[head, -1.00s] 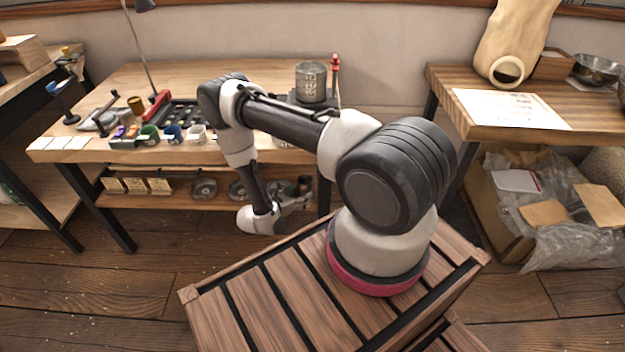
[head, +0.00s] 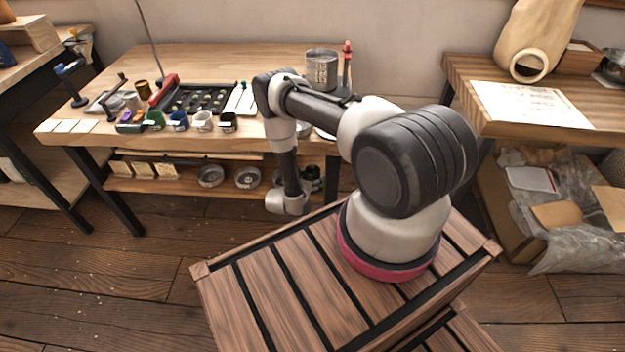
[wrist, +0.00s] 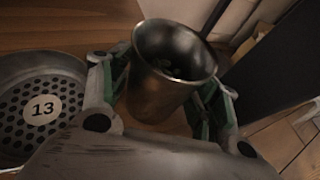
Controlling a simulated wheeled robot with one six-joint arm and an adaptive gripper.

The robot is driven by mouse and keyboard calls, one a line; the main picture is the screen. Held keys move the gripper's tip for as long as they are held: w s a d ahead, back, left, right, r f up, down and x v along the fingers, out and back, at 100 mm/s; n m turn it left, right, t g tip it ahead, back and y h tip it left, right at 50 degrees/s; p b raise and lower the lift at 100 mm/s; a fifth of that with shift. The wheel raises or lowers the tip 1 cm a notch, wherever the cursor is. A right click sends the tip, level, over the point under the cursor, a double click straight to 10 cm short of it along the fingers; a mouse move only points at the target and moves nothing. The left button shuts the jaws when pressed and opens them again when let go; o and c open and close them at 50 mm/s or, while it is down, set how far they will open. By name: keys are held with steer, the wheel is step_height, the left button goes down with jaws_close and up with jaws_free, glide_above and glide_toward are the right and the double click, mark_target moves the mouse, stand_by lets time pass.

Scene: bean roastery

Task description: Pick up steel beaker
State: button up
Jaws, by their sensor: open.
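The steel beaker (wrist: 165,88) stands upright on the wooden shelf in the wrist view, its open mouth toward the camera. Its inside is dark, with a few small pale specks at the bottom. My gripper (wrist: 168,80) is open around it, one green-padded finger on the left and one on the right. Whether either pad touches the wall I cannot tell. In the head view my gripper is at the lower shelf of the bench, mostly hidden behind my own wrist, and I cannot make out the beaker there clearly.
A round perforated sieve marked 13 (wrist: 42,107) lies just left of my gripper. A dark post (wrist: 278,62) rises close on the right. In the head view, the bench top (head: 230,60) hangs over the lower shelf (head: 185,185), which also holds sieves and labelled cards.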

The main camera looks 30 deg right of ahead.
steer(key=c, duration=0.8)
steer(key=shift+r, duration=0.15)
